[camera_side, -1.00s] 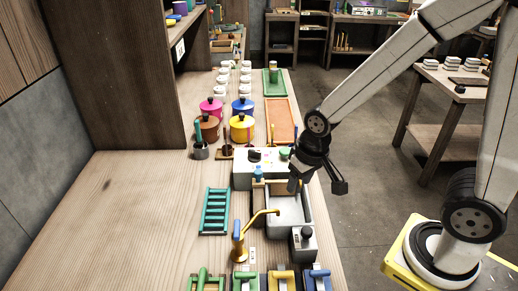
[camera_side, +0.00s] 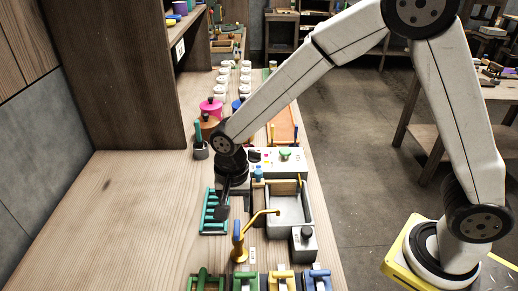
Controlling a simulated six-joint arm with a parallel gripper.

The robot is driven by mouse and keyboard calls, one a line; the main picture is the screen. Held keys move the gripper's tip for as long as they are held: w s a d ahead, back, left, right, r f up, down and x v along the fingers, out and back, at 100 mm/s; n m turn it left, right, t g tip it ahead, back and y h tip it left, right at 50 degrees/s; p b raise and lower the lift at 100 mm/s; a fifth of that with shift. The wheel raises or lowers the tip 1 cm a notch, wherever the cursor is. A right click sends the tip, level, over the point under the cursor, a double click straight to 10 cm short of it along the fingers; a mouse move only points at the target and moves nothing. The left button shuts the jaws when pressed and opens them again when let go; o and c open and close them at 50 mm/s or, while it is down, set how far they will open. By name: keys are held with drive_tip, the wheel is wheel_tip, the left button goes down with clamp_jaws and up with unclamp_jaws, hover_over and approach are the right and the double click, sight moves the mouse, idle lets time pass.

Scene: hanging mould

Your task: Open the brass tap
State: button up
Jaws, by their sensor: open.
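The brass tap (camera_side: 239,250) stands on the bench left of the grey sink (camera_side: 290,212). Its curved spout reaches right over the sink's near end, and a blue piece (camera_side: 237,231) sits on top of its body. My gripper (camera_side: 233,212) is open, pointing down over the teal rack (camera_side: 211,222), just behind the tap. It appears apart from the tap. My gripper and wrist hide part of the rack.
A grey box with a black knob (camera_side: 304,243) stands right of the tap. Several coloured clamp-like items (camera_side: 283,280) line the near edge. A pale control panel (camera_side: 290,160) stands behind the sink. The bench's left side (camera_side: 120,215) is clear.

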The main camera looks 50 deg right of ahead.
sight(237, 227)
drive_tip(key=shift+f, duration=0.15)
drive_tip(key=shift+f, duration=3.75)
clamp_jaws()
